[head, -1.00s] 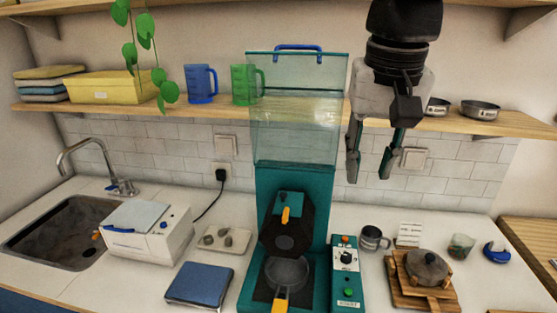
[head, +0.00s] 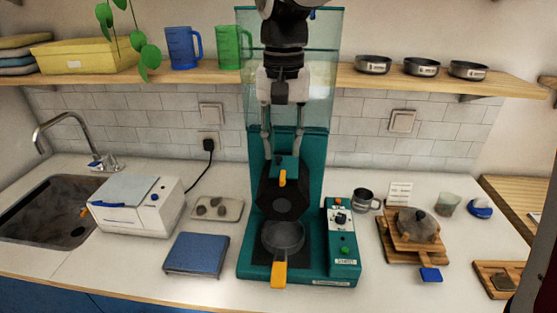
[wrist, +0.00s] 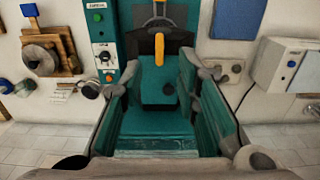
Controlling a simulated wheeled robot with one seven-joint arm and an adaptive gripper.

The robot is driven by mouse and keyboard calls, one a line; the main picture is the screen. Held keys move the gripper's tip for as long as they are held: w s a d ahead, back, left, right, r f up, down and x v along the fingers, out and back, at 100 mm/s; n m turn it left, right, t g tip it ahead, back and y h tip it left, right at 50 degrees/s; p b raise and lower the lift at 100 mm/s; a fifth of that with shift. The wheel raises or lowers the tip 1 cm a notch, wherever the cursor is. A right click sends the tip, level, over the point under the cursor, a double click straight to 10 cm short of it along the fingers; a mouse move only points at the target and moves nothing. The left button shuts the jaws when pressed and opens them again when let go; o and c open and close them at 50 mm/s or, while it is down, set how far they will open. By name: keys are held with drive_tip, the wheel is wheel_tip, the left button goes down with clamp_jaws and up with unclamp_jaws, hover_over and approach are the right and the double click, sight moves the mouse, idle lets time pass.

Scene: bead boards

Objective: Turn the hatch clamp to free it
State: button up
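The lever points downward. My gripper (head: 282,150) hangs pointing down in front of the machine's clear upper part, just above the lever. In the wrist view its fingers (wrist: 160,80) stand wide apart on either side of the teal block, with nothing between the pads. The lever is apart from both fingers.
A grey pan (head: 284,236) with a yellow handle sits below the hatch. A control panel (head: 341,235) with knob and buttons stands right of it. The wooden shelf (head: 440,80) runs behind. A blue pad (head: 197,255) and white box (head: 137,205) lie left.

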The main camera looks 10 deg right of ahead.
sight(283, 175)
drive_tip(key=shift+f, duration=3.15)
clamp_jaws()
